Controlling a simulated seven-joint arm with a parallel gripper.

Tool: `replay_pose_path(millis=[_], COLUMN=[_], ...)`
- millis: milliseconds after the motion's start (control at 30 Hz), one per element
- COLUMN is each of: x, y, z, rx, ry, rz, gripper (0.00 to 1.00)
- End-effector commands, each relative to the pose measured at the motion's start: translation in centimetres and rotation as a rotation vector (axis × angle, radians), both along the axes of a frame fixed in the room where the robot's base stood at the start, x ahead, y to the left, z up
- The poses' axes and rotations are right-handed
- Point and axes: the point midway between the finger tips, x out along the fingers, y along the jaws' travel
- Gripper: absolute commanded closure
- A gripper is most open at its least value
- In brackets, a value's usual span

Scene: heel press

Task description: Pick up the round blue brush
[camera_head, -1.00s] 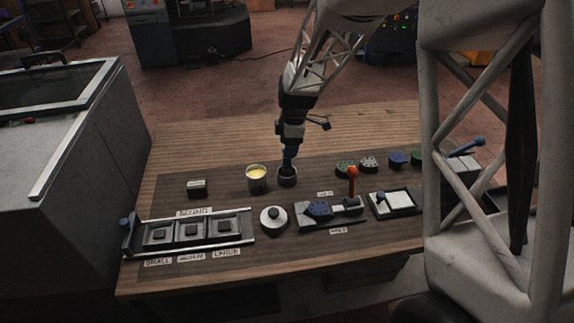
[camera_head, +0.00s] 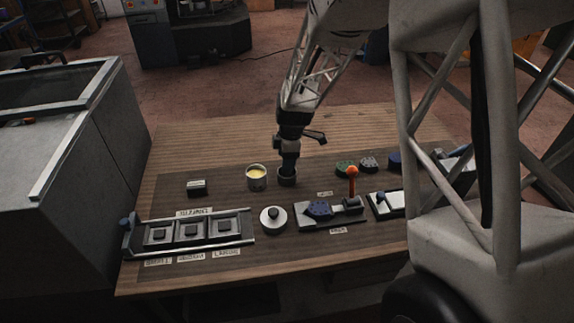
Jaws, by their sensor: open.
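My gripper (camera_head: 288,166) points straight down over a small dark round holder (camera_head: 287,181), just right of the cup of yellow paste. Its fingers are open and reach down to the holder's mouth. They cover whatever stands in the holder. The blue handle that showed there a second ago, probably the brush, is hidden now, so I cannot tell whether the fingers touch it.
The cup with yellow paste (camera_head: 256,178) stands close on the left. In front are a round white-rimmed piece (camera_head: 273,218), a press with a red-knobbed lever (camera_head: 352,172) and a three-bay tray (camera_head: 190,233).

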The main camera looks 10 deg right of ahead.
Motion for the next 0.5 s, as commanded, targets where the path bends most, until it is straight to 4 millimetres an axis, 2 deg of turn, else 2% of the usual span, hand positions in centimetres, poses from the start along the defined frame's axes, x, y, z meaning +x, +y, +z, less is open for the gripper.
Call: replay_pose_path(millis=[233,500], x=[0.0,0.0], y=[0.0,0.0], z=[0.01,0.02], rx=[0.0,0.0], ry=[0.0,0.0], rz=[0.0,0.0], gripper=[0.42,0.83])
